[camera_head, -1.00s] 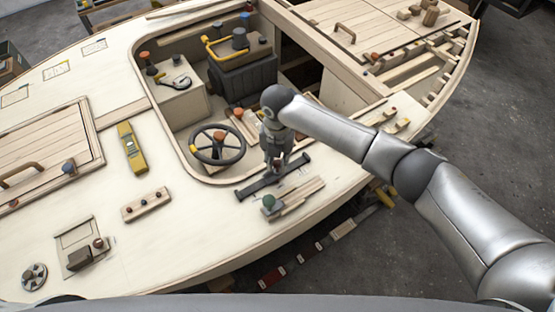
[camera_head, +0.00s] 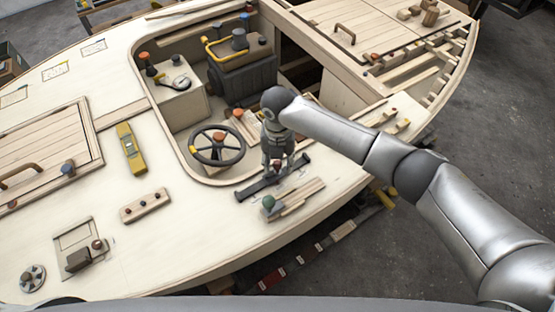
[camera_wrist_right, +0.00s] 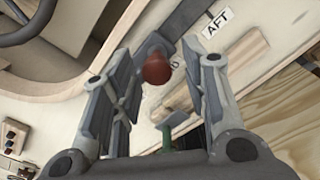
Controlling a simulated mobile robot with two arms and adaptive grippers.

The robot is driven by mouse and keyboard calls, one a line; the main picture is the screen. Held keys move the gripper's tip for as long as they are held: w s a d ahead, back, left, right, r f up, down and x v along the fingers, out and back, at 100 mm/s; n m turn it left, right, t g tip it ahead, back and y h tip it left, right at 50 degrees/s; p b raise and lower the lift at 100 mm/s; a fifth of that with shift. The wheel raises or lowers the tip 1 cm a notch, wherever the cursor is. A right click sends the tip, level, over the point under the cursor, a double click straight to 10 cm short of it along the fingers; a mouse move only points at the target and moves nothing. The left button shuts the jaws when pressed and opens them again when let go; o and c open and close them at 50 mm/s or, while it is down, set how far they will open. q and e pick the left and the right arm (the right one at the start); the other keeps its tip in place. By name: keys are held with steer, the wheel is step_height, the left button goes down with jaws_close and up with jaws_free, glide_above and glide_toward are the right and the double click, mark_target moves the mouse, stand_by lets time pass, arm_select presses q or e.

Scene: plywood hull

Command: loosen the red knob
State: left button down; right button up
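In the right wrist view, a rounded red knob (camera_wrist_right: 156,70) stands between the two fingers of my right gripper (camera_wrist_right: 153,62). The fingers are open, and a gap shows on both sides of the knob. The knob sits by a dark grey bar fitting near a label reading AFT. In the head view my right gripper (camera_head: 274,160) points down over the dark bar (camera_head: 258,187) on the side deck, and its fingers largely hide the knob there. My left gripper is not in view.
A steering wheel (camera_head: 217,145) stands left of my right gripper in the cockpit. A green knob (camera_head: 268,201) on a wooden block is close in front. A wooden strip with small knobs (camera_head: 145,205) lies further left. Open deck lies between.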

mark_target(278, 164)
steer(key=shift+r, duration=0.15)
steer(key=shift+w+r, duration=0.1)
steer(key=shift+r, duration=0.45)
step_height(278, 164, up, 11)
steer(key=shift+f, duration=0.2)
stand_by(0.4)
